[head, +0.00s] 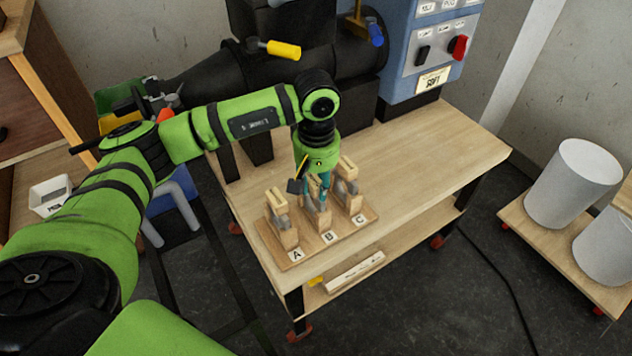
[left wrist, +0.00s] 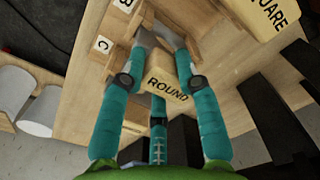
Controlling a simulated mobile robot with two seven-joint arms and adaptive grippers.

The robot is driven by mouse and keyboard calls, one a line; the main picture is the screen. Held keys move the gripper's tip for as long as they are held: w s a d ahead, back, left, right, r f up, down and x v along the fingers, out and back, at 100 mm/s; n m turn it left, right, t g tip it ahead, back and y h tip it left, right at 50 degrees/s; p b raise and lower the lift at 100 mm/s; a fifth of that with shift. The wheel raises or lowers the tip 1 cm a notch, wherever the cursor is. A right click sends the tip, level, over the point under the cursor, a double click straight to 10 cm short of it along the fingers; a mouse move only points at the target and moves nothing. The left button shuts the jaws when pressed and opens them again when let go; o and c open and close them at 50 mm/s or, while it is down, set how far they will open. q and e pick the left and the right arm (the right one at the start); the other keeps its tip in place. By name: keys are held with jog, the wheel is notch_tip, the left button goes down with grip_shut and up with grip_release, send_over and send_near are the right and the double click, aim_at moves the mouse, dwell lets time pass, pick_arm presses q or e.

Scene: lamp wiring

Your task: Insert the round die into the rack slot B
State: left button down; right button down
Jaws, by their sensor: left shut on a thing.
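The rack (head: 283,260) is a wooden board with slots marked A, B and C on the bench. My left gripper (head: 319,192) is over the middle slot, B, pointing down. In the left wrist view its teal fingers (left wrist: 155,50) are shut on the round die (left wrist: 170,82), a wooden block labelled ROUND. Labels B (left wrist: 125,4) and C (left wrist: 103,45) show beside it. The fingers hide the die's lower end, so I cannot tell how deep it sits in slot B. My right gripper is not in view.
Wooden blocks with grey parts stand at slot A (head: 277,204) and slot C (head: 348,172), close on both sides of my gripper. A dark machine (head: 290,70) stands behind. The bench's right side (head: 440,150) is clear.

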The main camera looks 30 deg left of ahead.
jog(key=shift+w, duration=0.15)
pick_arm(q)
jog(key=c, duration=0.8)
grip_release()
jog(key=shift+f, duration=0.1)
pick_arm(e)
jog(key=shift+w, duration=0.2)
